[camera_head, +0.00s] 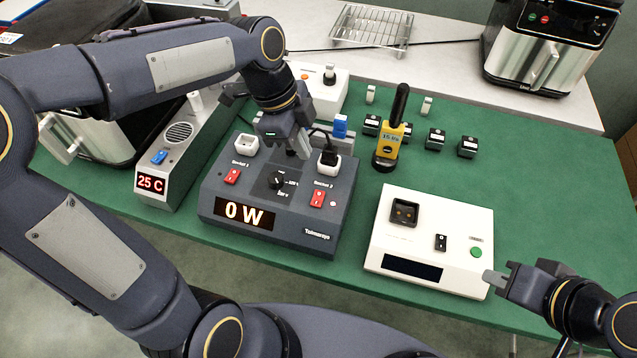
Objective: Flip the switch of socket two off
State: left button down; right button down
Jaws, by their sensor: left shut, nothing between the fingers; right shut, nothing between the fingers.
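The dark grey socket box (290,243) stands on the green mat, its display (244,215) reading 0 W. My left gripper (303,153) is shut and empty above the back of the box, between the sockets and apart from socket two's switch. My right gripper (489,277) is shut and empty beside the white box.
A white box (425,225) with a dark display stands right of the socket box. A grey unit (172,165) reading 25 C is to the left. A yellow and black tool (390,145) stands behind, near several small black blocks (436,139). The right side of the mat is clear.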

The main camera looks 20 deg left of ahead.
aim_at(321, 196)
pick_arm(q)
jog(key=x, duration=0.9)
jog(key=a+p+x, duration=0.1)
jog(key=x, duration=0.3)
jog(key=shift+w+f, duration=0.15)
jog(key=shift+f, duration=0.25)
jog(key=shift+w+f+b, duration=0.2)
jog(key=shift+f+b, duration=0.45)
jog(key=shift+b, duration=0.15)
jog(key=shift+s+r+p, duration=0.15)
jog(key=shift+r+p, duration=0.2)
jog(key=shift+r, duration=0.05)
jog(key=shift+f, duration=0.1)
jog(key=shift+s, duration=0.1)
